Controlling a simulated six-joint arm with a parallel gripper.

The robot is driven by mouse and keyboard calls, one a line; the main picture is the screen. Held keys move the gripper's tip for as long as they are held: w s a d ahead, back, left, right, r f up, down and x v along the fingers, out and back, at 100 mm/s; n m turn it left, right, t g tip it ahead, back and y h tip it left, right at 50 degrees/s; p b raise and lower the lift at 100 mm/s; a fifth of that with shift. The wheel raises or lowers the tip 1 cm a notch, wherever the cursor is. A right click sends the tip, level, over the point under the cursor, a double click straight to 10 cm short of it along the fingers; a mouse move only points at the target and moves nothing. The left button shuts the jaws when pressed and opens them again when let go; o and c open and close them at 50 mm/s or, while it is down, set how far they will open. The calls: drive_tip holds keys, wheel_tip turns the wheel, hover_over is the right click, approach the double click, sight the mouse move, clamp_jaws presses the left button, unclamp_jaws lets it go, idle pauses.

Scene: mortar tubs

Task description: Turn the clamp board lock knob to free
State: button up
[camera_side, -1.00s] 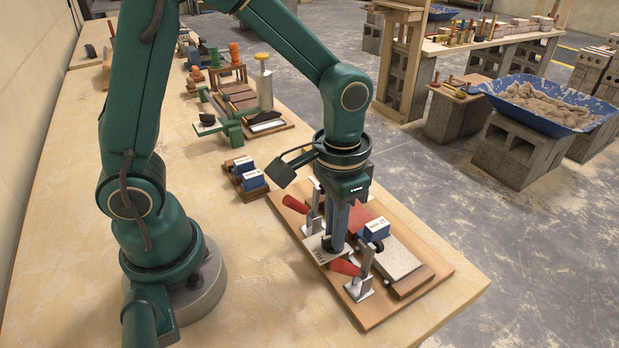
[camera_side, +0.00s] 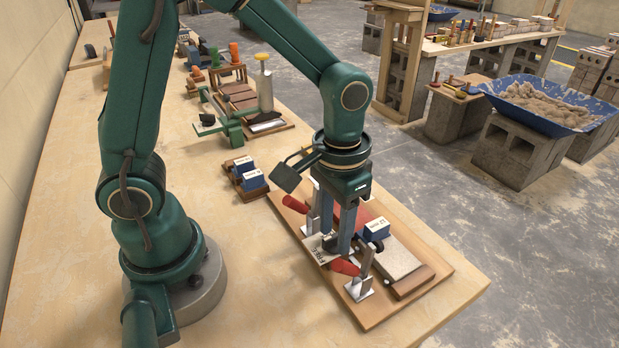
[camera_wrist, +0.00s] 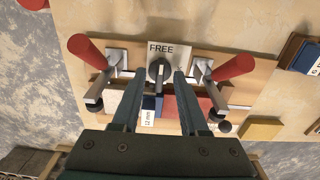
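The lock knob (camera_wrist: 159,70) is dark and round, with a pale mark on its face. It sits on a white plate (camera_wrist: 168,48) lettered FREE, on the wooden clamp board (camera_side: 384,308). In the wrist view my gripper (camera_wrist: 159,77) is open, its two fingers standing apart with the knob between them and a visible gap on each side. In the side view my gripper (camera_side: 338,238) points down over the plate, and the knob is partly hidden by the fingers. I cannot tell exactly which way the knob's pointer faces.
Red-handled toggle clamps (camera_wrist: 88,52) and (camera_wrist: 232,68) stand on either side of the knob. A blue block (camera_side: 376,229) with a white label lies close behind. Another holder with blue blocks (camera_side: 246,174) is at left. The front table (camera_side: 270,310) is clear.

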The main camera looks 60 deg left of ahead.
sight(334, 235)
drive_tip(key=shift+r, duration=2.55)
drive_tip(key=shift+w+a+r, duration=0.1)
drive_tip(key=shift+w+r, duration=0.05)
drive_tip(key=shift+r, duration=0.2)
drive_tip(key=s+a+r+t, duration=0.4)
drive_tip(key=s+t, duration=0.1)
drive_tip(key=s, duration=0.2)
drive_tip(key=shift+s+r+t, duration=0.25)
drive_tip(key=shift+r+t, duration=0.05)
